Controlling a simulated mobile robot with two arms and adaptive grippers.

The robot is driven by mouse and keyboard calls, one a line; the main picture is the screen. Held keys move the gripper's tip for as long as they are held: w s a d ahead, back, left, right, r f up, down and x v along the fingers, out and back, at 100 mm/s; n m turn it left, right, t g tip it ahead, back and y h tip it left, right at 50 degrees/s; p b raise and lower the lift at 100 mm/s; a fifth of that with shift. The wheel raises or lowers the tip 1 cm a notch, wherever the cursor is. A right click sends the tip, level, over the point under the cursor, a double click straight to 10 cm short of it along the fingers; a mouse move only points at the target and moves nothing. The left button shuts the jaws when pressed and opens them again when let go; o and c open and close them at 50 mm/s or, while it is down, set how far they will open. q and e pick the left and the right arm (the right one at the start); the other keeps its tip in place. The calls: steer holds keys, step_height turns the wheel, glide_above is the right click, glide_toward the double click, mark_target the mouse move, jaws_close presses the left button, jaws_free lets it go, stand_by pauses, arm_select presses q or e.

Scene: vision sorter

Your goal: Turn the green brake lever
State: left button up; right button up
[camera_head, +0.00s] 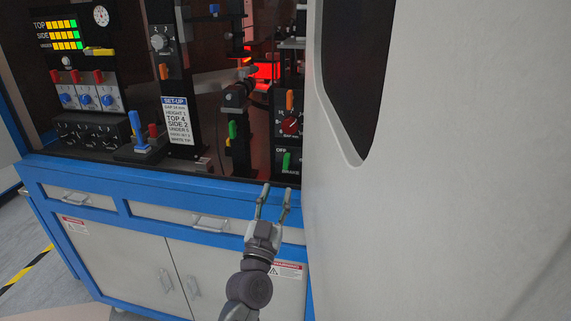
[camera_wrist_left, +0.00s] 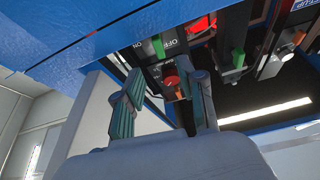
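The green brake lever (camera_head: 286,161) stands upright on a dark panel marked OFF and BRAKE, at the right of the blue bench in the head view. My left gripper (camera_head: 275,196) is open and empty. In the head view it is just below and in front of the lever, apart from it. Its two spread fingers also show in the left wrist view (camera_wrist_left: 165,100). My right gripper is not in view.
A red knob (camera_head: 290,123) and orange lever (camera_head: 290,99) sit above the brake panel. Another green lever (camera_head: 232,130) is left of it. The blue bench edge (camera_head: 160,178) runs below. A large pale surface (camera_head: 470,170) fills the right of the head view.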

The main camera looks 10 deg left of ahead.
mark_target(286, 164)
arm_select(q)
steer(key=x, duration=0.9)
steer(key=shift+w, duration=0.35)
steer(key=shift+c, duration=0.3)
jaws_close()
